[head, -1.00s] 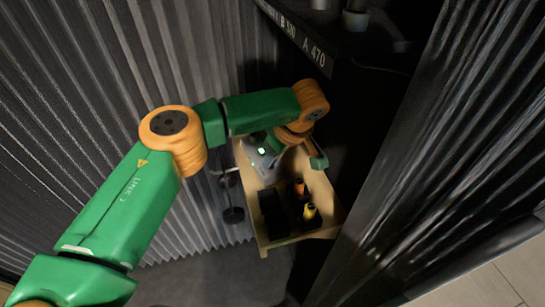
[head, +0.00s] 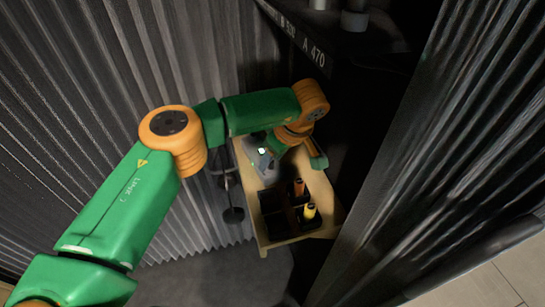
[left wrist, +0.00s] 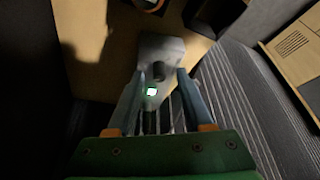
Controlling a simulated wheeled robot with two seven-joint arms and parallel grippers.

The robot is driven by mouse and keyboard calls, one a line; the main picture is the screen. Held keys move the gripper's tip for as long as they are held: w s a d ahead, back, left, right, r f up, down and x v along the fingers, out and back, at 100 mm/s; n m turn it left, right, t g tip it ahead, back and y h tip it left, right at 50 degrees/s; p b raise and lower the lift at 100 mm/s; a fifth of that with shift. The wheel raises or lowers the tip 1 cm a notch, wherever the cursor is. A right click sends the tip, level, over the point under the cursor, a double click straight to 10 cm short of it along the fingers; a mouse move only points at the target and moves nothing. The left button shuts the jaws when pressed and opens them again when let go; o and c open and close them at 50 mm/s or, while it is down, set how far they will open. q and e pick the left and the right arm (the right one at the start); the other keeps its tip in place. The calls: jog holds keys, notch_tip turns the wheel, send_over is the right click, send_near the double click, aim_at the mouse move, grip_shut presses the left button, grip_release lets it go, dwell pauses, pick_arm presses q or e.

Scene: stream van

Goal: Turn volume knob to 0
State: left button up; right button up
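A grey device with a small lit green-white display (left wrist: 151,91) sits at the edge of a wooden shelf. A dark round volume knob (left wrist: 158,71) stands up from its face, just beyond the display. My left gripper (left wrist: 160,76) is open, its two fingers on either side of the device, with the knob between the tips. Gaps show between fingers and knob; I cannot tell the exact depth. In the head view, the left gripper (head: 271,160) is small and dim beside the lit display (head: 261,150); the knob is not distinguishable there. My right gripper is not in view.
The wooden shelf (head: 258,222) also holds a dark divided tray (head: 270,201) with an orange bottle (head: 299,188) and a yellow bottle (head: 310,211). A dark cabinet (head: 360,110) stands close on the right. A corrugated wall (head: 60,120) is on the left.

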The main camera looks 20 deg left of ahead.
pick_arm(q)
jog(key=b+v, duration=0.1)
jog(key=v, duration=0.6)
